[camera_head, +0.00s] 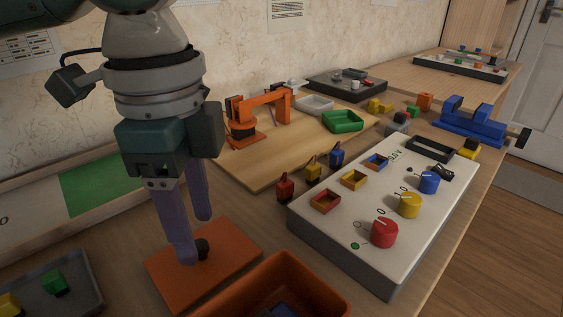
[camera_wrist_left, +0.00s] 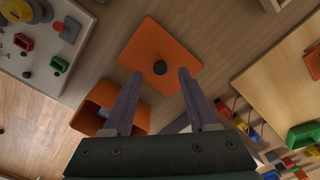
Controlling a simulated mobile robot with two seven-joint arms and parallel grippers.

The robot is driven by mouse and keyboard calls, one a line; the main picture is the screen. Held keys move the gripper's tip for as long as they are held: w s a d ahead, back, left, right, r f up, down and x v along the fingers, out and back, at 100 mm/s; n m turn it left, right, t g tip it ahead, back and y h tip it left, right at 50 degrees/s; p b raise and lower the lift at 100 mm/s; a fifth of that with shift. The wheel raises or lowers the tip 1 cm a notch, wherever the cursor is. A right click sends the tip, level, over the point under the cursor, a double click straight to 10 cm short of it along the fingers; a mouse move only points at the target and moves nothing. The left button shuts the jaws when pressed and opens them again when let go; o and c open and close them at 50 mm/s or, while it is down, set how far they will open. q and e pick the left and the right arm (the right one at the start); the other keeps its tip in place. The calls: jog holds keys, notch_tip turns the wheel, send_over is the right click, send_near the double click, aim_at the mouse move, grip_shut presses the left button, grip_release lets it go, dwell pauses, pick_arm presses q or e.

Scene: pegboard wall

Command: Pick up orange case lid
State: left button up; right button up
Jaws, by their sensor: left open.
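I cannot tell whether the fingers touch the lid. The open orange case (camera_head: 240,292) stands beside the lid at the bottom edge of the head view, with something blue inside. My right gripper is not in view.
A white control panel (camera_head: 345,232) with coloured knobs stands right of the case. A wooden board (camera_head: 255,175) with an orange toy arm (camera_head: 243,127) and a green tray (camera_head: 343,121) lies behind. A dark tray (camera_head: 60,282) with coloured blocks is at lower left.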

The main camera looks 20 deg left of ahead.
aim_at(202, 253)
pick_arm(q)
notch_tip(202, 253, down, 3)
jog(key=shift+r+b, duration=0.1)
jog(key=shift+b, duration=0.2)
jog(key=shift+c, duration=0.2)
grip_shut()
